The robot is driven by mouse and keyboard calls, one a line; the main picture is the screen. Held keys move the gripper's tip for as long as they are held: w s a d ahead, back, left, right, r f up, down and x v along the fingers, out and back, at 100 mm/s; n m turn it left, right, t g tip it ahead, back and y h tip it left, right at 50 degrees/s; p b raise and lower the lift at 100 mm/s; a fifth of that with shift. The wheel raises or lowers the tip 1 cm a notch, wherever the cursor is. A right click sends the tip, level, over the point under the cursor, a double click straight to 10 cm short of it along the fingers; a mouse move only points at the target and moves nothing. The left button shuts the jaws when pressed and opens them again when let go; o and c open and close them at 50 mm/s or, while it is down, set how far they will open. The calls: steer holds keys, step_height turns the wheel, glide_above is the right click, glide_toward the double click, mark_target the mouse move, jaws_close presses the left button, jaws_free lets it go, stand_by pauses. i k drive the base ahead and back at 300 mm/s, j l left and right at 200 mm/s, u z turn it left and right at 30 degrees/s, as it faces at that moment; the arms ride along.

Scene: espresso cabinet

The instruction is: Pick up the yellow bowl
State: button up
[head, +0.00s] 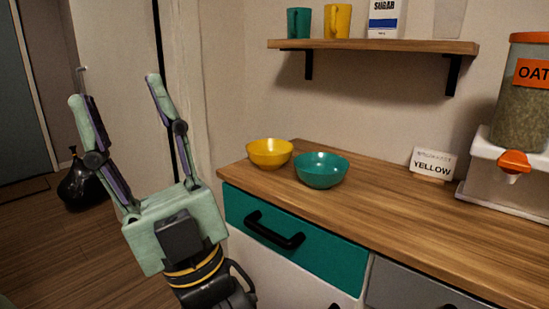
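The yellow bowl (270,153) stands upright on the wooden counter (400,210), near its far left corner. A teal bowl (321,170) stands just to its right and a little nearer, with the two rims close together. My gripper (113,88) is at the left of the picture, raised with its two fingers spread wide. It is open and empty, to the left of the counter and apart from both bowls.
A shelf (372,46) above the counter holds cups and a sugar package (385,18). A "YELLOW" card (432,164) and an oat dispenser (515,120) stand on the counter at right. A teal drawer (290,240) with a black handle is below.

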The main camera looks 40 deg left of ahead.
mark_target(270, 156)
steer(key=j+u, duration=0.15)
steer(key=j, duration=0.3)
steer(key=i+j+u, duration=0.15)
steer(key=j, duration=0.25)
steer(key=i+j+u, duration=0.1)
steer(key=j, duration=0.35)
steer(key=i+j+u, duration=0.15)
steer(key=j, duration=0.25)
steer(key=i+j+u, duration=0.15)
steer(key=j, duration=0.25)
steer(key=i+j+u, duration=0.15)
steer(key=j, duration=0.25)
steer(key=i+j+u, duration=0.1)
steer(key=j, duration=0.25)
